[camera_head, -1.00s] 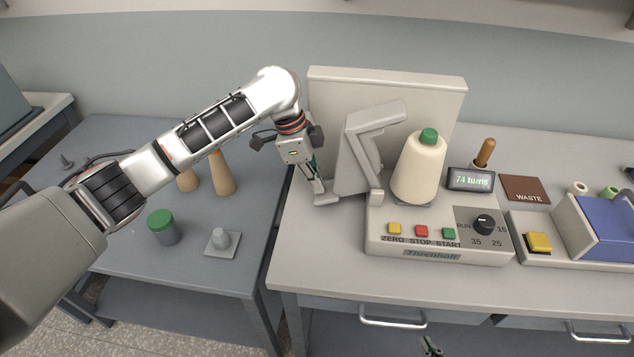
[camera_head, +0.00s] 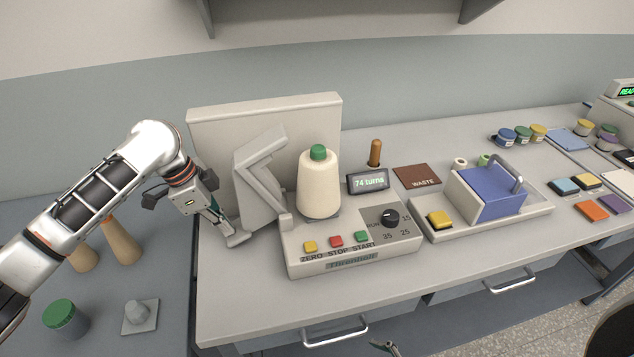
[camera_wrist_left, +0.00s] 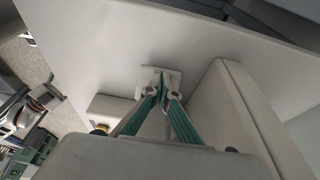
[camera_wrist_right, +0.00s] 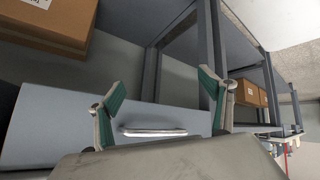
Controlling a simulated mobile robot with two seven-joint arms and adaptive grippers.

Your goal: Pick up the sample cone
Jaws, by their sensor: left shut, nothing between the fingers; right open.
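The cream cone with a green tip (camera_head: 318,185) stands upright on the beige winding machine (camera_head: 352,247), whose display reads 74 turns. My left gripper (camera_head: 224,226) is to the left of the cone, apart from it, beside the bent grey arm (camera_head: 258,185) of the machine. It is shut and empty. In the left wrist view its green fingers (camera_wrist_left: 161,92) meet over a small pale plate (camera_wrist_left: 172,76); I cannot tell whether they touch it. My right gripper (camera_head: 384,348) shows at the bottom edge, below the bench front. In the right wrist view it is open and empty (camera_wrist_right: 166,105).
A beige back panel (camera_head: 265,110) stands behind the machine. A display (camera_head: 368,182), a wooden-handled tool (camera_head: 375,152), a brown WASTE mat (camera_head: 417,176) and a blue-topped box (camera_head: 490,192) lie to the right. Wooden cones (camera_head: 122,242) and a green-lidded jar (camera_head: 65,318) stand on the left table.

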